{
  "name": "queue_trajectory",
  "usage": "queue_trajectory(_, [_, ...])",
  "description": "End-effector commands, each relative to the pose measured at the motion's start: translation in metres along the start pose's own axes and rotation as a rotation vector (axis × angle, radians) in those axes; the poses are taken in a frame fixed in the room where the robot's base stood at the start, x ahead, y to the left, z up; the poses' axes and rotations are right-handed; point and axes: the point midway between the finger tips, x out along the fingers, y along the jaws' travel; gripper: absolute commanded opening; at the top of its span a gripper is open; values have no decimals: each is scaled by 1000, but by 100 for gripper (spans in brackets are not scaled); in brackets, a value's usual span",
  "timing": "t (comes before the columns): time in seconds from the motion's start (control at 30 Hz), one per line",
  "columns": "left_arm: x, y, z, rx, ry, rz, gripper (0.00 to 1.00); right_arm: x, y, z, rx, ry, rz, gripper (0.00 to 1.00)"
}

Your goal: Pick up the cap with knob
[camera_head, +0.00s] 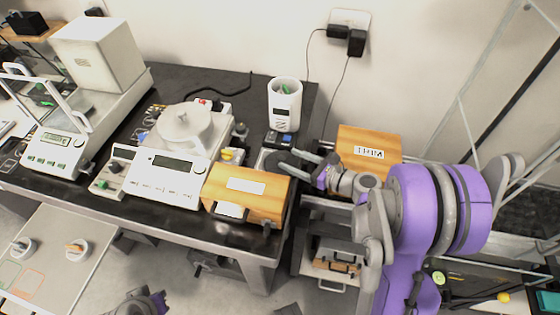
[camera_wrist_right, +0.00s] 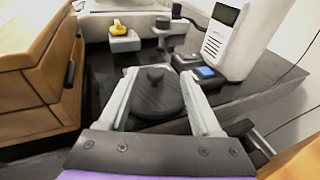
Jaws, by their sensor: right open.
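The cap with knob (camera_wrist_right: 157,98) is a dark round disc with a small knob on top. It lies flat on the dark surface in the right wrist view. In the head view the cap (camera_head: 274,163) is small, beside the wooden box on the table. My right gripper (camera_head: 293,162) is open over it. In the right wrist view the two pale fingers of my right gripper (camera_wrist_right: 159,82) stand on either side of the cap. Whether they touch it I cannot tell. My left gripper (camera_head: 145,302) shows only partly at the bottom edge, its jaws unclear.
A wooden drawer box (camera_head: 247,194) stands close left of the cap. A white container (camera_head: 285,104) stands behind it. A balance (camera_head: 171,172) with a white round lid (camera_head: 184,122) is further left. Another wooden box (camera_head: 369,151) is at right.

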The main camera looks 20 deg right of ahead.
Motion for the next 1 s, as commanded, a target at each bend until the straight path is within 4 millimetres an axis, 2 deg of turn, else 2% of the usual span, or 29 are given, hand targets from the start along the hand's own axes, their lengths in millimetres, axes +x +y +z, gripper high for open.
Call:
queue_trajectory(0.1, [0, 0, 0, 0, 0, 0, 0, 16, 1, 0, 0, 0, 3, 65])
queue_trajectory(0.27, [-1, 0, -1, 0, 0, 0, 0, 26, 2, -2, -1, 1, 2, 65])
queue_trajectory(0.6, [-3, 0, -2, 0, 1, 0, 0, 70, 6, -8, -1, 1, 2, 65])
queue_trajectory(0.87, [-3, 0, -2, 0, 1, 0, 0, 73, 6, -8, -1, 1, -1, 65])
queue_trajectory(1.0, [-3, 0, -2, 0, 1, 0, 0, 73, 6, -8, -1, 1, -1, 42])
